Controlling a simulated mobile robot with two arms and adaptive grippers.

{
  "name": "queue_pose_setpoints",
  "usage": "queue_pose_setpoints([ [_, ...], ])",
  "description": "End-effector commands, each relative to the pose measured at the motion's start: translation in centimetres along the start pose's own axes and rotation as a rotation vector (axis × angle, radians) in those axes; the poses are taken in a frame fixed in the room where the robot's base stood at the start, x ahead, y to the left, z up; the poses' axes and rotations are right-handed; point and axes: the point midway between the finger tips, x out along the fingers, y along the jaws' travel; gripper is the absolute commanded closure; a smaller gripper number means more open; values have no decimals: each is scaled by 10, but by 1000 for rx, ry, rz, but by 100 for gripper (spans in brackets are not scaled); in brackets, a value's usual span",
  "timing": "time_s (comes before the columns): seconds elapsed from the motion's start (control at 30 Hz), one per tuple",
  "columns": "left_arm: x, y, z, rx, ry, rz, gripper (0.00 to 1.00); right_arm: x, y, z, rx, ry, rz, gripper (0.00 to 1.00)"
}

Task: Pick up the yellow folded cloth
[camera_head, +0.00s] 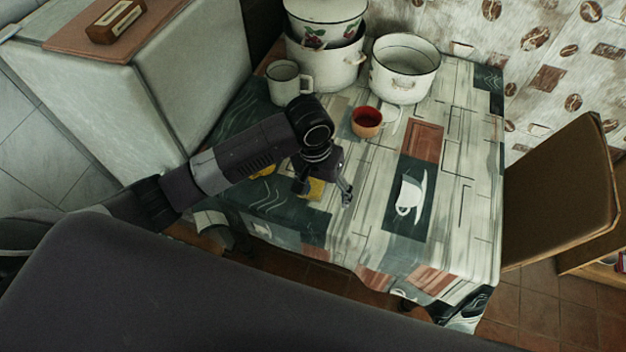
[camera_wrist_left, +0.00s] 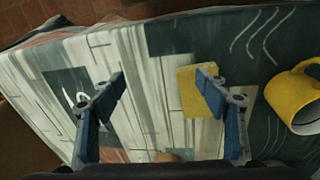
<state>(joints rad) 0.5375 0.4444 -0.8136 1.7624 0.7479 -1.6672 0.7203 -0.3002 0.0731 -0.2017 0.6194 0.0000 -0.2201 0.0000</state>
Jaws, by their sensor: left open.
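The yellow folded cloth (camera_head: 316,189) lies flat on the patterned tablecloth near the table's front left edge. My left gripper (camera_head: 325,194) is above it, open and pointing down, and hides part of it. In the left wrist view the yellow cloth (camera_wrist_left: 190,92) is right of the middle between the fingers of my open gripper (camera_wrist_left: 161,78). The right-hand finger overlaps the cloth in that view. Nothing is held between the fingers. Whether the fingers touch the cloth or the table cannot be told. My right gripper is not in view.
A yellow mug (camera_wrist_left: 297,95) lies close to the cloth, right in the wrist view. A red cup (camera_head: 367,122), a white mug (camera_head: 283,84) and white enamel pots (camera_head: 402,75) stand farther back. The table's right half (camera_head: 463,210) is clear. A chair (camera_head: 560,195) stands at right.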

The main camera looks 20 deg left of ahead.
Motion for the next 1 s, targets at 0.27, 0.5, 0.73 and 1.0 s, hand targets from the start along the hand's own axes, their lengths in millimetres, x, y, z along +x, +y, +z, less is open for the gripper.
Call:
queue_pose_setpoints([
  [0.27, -34, -50, -36, -158, -52, -119, 33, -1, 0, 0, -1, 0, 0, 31],
  [0.5, -24, -58, -38, -190, -63, -133, 33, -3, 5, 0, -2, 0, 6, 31],
  [0.73, 1, -59, -40, -187, -62, -134, 33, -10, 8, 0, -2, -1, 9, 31],
  [1.0, 36, -61, -40, -186, -60, -134, 33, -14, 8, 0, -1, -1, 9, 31],
])
